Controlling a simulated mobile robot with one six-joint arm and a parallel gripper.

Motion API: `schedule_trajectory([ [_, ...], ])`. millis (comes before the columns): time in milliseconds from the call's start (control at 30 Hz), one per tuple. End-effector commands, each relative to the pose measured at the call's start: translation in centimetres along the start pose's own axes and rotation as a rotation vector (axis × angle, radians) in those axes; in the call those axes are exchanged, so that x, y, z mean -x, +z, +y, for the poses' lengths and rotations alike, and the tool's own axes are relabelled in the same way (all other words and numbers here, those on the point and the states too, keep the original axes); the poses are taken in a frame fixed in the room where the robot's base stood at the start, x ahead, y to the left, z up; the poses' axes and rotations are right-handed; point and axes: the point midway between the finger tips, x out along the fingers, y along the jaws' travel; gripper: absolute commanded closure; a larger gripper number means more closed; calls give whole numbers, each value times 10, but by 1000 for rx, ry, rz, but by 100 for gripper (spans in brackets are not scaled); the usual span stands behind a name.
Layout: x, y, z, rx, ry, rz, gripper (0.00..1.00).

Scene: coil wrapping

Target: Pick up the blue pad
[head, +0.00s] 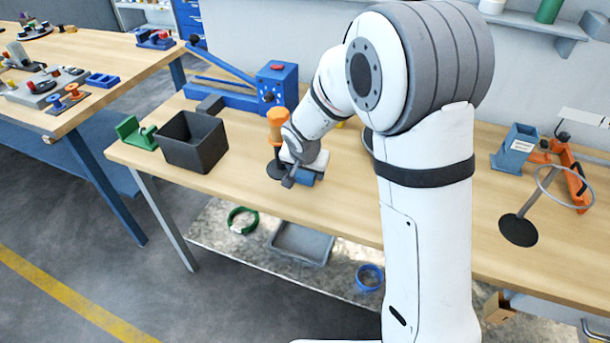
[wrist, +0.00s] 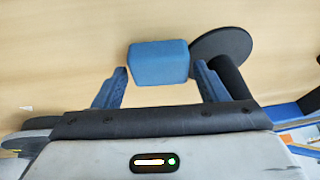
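The blue pad (wrist: 158,62) is a small block that appears to rest on the wooden table. In the wrist view it lies at the fingertips of my gripper (wrist: 160,72), one finger to each side. The gripper is open, with only narrow gaps beside the pad; I cannot tell how far the pad reaches between the fingers. In the head view my gripper (head: 291,180) is low over the table, and the blue pad (head: 306,178) shows just right of it, partly hidden.
A black round base (wrist: 226,42) stands close to the right finger. In the head view an orange-handled tool (head: 277,122) is just behind my gripper. A black bin (head: 191,142) and blue machine (head: 277,85) stand left and behind. The table (head: 330,211) is clear in front.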

Motion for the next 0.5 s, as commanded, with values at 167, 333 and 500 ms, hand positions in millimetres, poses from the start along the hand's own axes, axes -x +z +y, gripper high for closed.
schedule_trajectory([
  [167, 0, 0, 0, 0, 0, 0, 49],
  [333, 0, 0, 0, 1, 0, 0, 63],
  [500, 0, 0, 0, 1, 0, 0, 68],
])
